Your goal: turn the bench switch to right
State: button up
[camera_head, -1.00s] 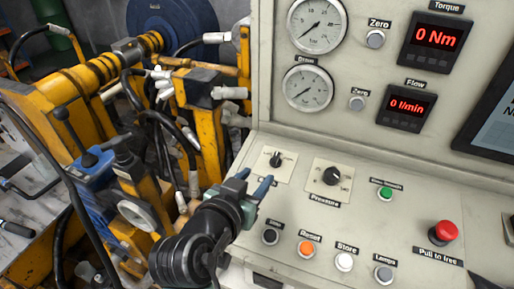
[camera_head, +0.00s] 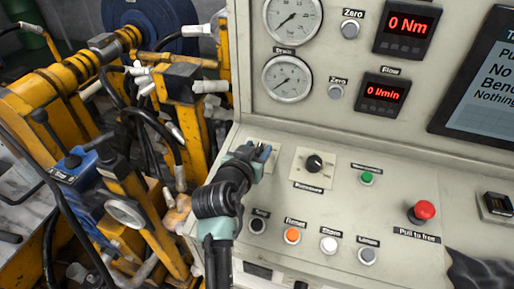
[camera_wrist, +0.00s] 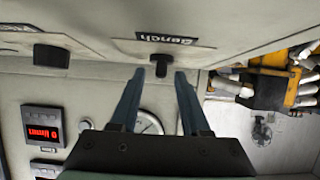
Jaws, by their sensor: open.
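The bench switch is a small black knob (camera_wrist: 165,61) on a pale plate (camera_wrist: 178,47) labelled "Bench", seen upside down in the wrist view. My gripper (camera_wrist: 160,72) has two blue fingers, open and empty. The fingertips lie on either side of the knob in that picture, slightly short of it; contact cannot be told. In the head view my gripper (camera_head: 262,153) is over the left end of the sloping panel and hides most of the switch.
The black pressure knob (camera_head: 314,163) is just right of my gripper. Black, orange, white and grey buttons line the front, with a red push button (camera_head: 422,211) at right. Gauges (camera_head: 287,79) stand behind on the upright panel. Yellow machinery (camera_head: 75,85) fills the left.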

grip_shut()
